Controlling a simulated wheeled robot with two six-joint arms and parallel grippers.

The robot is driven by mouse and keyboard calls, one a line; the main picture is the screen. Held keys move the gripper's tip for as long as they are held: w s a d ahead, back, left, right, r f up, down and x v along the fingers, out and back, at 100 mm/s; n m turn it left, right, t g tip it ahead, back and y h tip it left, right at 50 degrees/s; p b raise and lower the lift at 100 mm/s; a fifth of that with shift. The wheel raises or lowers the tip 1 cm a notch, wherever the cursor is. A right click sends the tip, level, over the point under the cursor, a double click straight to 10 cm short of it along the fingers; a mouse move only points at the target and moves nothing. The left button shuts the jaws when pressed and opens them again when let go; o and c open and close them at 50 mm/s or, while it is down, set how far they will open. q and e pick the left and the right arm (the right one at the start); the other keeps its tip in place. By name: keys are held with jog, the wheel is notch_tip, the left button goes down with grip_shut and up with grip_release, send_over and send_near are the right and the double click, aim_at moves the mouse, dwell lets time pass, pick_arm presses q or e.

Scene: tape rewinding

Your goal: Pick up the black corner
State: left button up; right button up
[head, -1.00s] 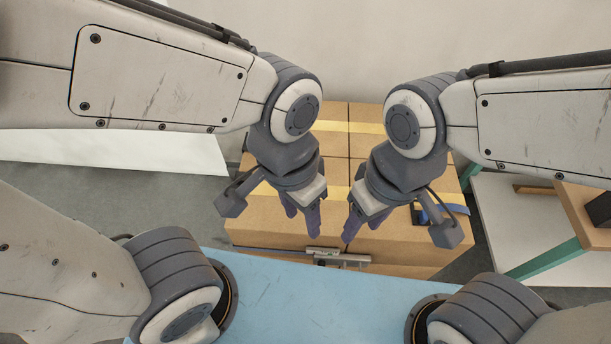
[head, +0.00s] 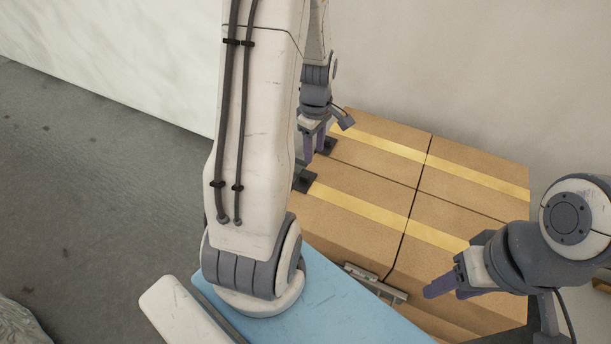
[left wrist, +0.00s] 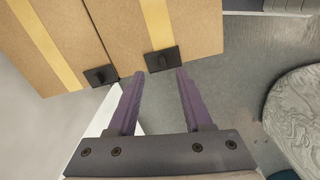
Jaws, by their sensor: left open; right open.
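Two black corners sit on the left edge of the cardboard boxes, at the ends of the yellow bands. In the head view the nearer black corner (head: 305,182) is partly behind my left arm, and the farther one (head: 327,146) is by my left gripper (head: 314,154). In the left wrist view one black corner (left wrist: 163,60) lies just beyond and between the open fingertips of my left gripper (left wrist: 160,74). The other black corner (left wrist: 101,75) lies left of the fingers. Both fingers appear empty. My right gripper (head: 432,291) is open and empty near the boxes' front right.
The cardboard boxes (head: 375,180) carry yellow bands and a dark strap. A metal tool (head: 375,283) is at their front edge. A blue surface (head: 340,310) lies in front. Grey floor (head: 100,150) is clear on the left. A rounded, patterned grey thing (left wrist: 295,115) shows in the left wrist view.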

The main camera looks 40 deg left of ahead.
aim_at(303, 176)
pick_arm(q)
jog(key=a+f, duration=0.1)
jog(key=f, duration=0.1)
jog(key=a+f+n, duration=0.2)
jog(key=f, duration=0.1)
jog(key=shift+s+f, duration=0.35)
jog(key=shift+s, duration=0.05)
jog(key=shift+w+f, duration=0.1)
jog(key=shift+f, duration=3)
grip_shut()
